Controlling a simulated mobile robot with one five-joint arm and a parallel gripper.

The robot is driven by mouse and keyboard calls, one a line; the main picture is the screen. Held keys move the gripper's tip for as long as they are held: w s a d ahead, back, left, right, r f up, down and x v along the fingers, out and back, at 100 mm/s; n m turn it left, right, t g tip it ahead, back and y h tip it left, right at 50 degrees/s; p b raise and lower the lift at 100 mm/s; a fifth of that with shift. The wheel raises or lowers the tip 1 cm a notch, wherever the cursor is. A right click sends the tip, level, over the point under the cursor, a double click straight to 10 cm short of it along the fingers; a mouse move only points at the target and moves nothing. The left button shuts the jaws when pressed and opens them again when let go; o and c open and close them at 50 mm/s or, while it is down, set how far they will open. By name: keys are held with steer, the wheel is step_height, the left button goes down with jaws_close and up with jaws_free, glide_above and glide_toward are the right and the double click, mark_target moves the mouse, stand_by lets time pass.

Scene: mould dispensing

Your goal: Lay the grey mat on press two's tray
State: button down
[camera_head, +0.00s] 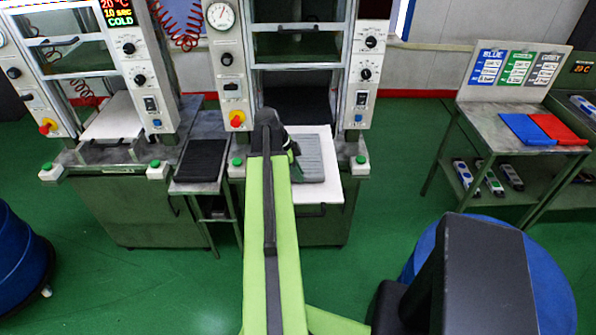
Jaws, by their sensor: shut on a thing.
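The grey mat (312,160) is at the pulled-out white tray (325,190) of the right-hand press (228,62). No number shows on this press. The mat lies flat over the tray's middle; I cannot tell whether it rests fully on it. My gripper (287,150) is at the mat's left side, shut on it.
The left press has a white tray (115,117) and a display reading cold. A black slab (203,158) lies on a small stand between the presses. Blue (524,128) and red mats (560,128) lie on the right-hand table. A blue drum (556,290) stands front right.

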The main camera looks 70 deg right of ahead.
steer(key=shift+f+b, duration=0.35)
steer(key=shift+f, duration=0.05)
steer(key=c, duration=1.3)
jaws_free()
steer(key=shift+r, duration=0.1)
steer(key=p+v, duration=1.6)
steer(key=v, duration=0.1)
steer(key=shift+w+r, duration=0.1)
steer(key=shift+w, duration=0.05)
